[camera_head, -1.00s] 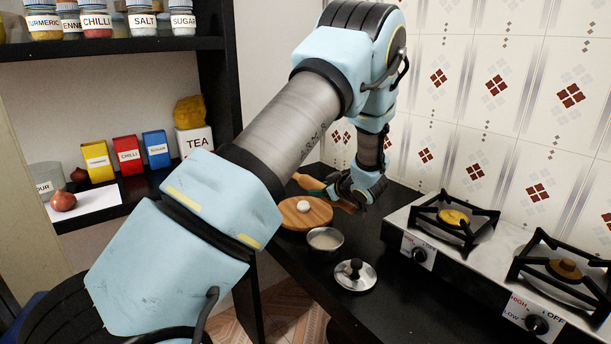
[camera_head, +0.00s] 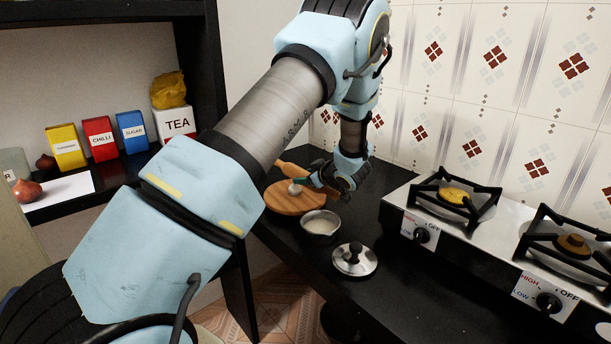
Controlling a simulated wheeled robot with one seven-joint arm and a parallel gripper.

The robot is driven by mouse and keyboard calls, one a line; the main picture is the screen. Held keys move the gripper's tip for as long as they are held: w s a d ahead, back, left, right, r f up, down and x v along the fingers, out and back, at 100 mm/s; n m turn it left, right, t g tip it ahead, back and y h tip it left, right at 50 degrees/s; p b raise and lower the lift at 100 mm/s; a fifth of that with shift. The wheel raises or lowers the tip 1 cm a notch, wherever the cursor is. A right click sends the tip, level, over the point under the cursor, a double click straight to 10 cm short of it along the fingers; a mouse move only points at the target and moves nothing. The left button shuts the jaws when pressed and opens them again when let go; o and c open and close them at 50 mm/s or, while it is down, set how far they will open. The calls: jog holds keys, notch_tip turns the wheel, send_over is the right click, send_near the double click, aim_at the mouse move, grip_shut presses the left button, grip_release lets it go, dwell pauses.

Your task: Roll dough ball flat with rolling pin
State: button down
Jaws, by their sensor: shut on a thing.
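The small white dough ball (camera_head: 294,188) rests on the round wooden board (camera_head: 288,204) on the black counter. The wooden rolling pin (camera_head: 291,170) lies slantwise along the far side of the board, behind the ball. Its left handle shows; its right part is largely hidden by my gripper. My gripper (camera_head: 328,181) is low at the board's right edge, shut on the rolling pin. Whether the pin touches the ball or the board is too small to tell.
A small metal bowl (camera_head: 320,224) with pale contents stands close in front of the board. A lid (camera_head: 355,260) lies nearer on the counter. The gas stove (camera_head: 422,218) is to the right. A shelf with spice boxes (camera_head: 100,139) stands at left.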

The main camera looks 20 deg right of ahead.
jog(key=shift+f+b, duration=0.35)
jog(key=shift+f, duration=0.4)
jog(key=shift+f, duration=0.5)
jog(key=shift+a, duration=0.1)
